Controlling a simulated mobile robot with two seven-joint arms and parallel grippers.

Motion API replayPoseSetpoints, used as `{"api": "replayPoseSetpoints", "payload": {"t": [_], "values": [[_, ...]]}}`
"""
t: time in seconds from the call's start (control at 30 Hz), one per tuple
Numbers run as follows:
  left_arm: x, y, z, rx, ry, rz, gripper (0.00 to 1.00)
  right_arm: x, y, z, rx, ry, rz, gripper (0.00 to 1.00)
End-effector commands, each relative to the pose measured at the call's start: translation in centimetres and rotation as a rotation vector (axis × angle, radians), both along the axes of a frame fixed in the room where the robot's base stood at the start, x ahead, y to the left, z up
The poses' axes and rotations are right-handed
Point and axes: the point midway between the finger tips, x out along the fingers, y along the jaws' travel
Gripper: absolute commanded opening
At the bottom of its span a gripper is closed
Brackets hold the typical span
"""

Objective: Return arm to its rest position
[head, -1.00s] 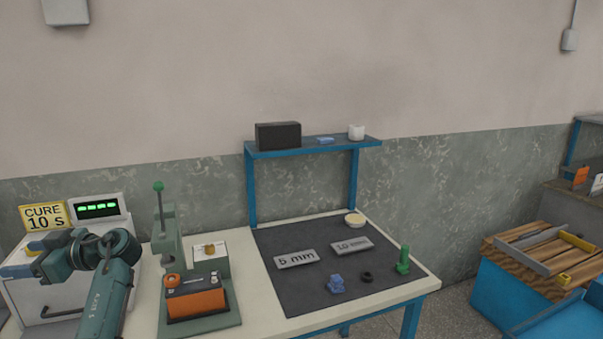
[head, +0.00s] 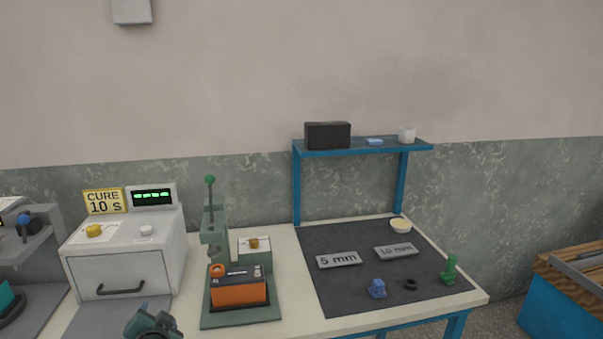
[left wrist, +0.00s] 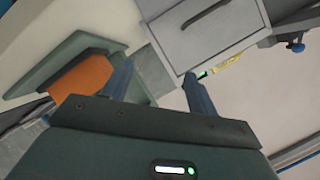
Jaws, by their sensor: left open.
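My left gripper (left wrist: 157,83) is open and empty in the left wrist view, its two blue-grey fingers apart. Beyond them are the white cure box (left wrist: 207,42) with its drawer, and the green press base with an orange block. In the head view only a dark green part of my left arm shows at the bottom edge, in front of the bench and below the cure box (head: 118,262). My right gripper is not in view.
A green press (head: 213,235) holds an orange-and-black battery block (head: 238,291). A dark mat (head: 345,287) carries 5 mm and 10 mm plates and small parts. A blue shelf (head: 365,148) stands behind it. A wooden-topped blue bin (head: 565,305) is at right.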

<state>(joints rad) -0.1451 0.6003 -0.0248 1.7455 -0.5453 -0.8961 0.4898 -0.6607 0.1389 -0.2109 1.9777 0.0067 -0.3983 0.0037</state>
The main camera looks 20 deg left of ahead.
Motion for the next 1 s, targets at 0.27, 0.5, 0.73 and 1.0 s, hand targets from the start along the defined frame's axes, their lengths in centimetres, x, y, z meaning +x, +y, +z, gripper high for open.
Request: {"api": "replayPoseSetpoints", "payload": {"t": [0.27,0.5,0.73,1.0], "values": [[-8.3,-13.6,-10.6,-0.209,0.257,-0.469,0.59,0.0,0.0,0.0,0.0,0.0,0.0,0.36],[-15.1,-21.3,-13.3,-0.367,0.32,-0.691,0.59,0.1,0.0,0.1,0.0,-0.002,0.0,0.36],[-17.6,-27.0,-13.7,-0.536,0.264,-0.702,0.59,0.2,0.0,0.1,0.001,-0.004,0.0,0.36],[-17.1,-32.5,-13.2,-0.732,0.155,-0.581,0.59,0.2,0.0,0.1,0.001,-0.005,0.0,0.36]]}}
